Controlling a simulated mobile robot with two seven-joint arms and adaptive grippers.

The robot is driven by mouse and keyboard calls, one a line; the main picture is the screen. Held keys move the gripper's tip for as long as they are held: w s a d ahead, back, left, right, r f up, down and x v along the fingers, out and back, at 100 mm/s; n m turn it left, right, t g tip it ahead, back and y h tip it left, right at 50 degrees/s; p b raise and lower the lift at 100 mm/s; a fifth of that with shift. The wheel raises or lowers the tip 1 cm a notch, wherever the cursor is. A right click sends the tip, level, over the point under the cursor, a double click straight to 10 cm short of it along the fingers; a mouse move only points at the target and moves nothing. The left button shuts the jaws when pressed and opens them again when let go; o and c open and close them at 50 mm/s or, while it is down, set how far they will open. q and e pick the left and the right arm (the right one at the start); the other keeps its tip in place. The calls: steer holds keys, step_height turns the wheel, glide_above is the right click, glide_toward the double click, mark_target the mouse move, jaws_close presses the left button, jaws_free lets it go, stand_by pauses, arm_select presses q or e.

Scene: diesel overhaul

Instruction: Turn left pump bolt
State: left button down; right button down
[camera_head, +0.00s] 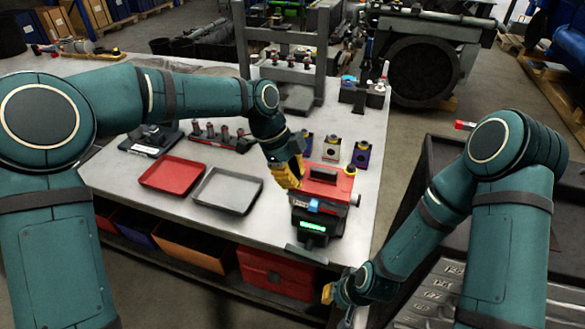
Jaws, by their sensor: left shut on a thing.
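A red and dark pump unit (327,187) with a lit green display stands at the front right of the grey bench. My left gripper (287,178), with yellow fingers, is at the upper left side of this unit. It is shut on what appears to be the left pump bolt, which its fingers hide. My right gripper (332,292) is low, in front of the bench edge and apart from the unit. Its fingers are too small to read.
A red tray (172,174) and a grey tray (227,191) lie left of the unit. Small coloured blocks (360,154) stand behind it, and a press frame (322,55) rises at the back. A dark cart (440,185) stands at the right.

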arm_select(q)
steer(key=shift+d+m+g+p, duration=0.1)
steer(key=shift+m+g+p, duration=0.5)
steer(key=shift+m, duration=0.6)
steer(key=c, duration=0.9)
jaws_free()
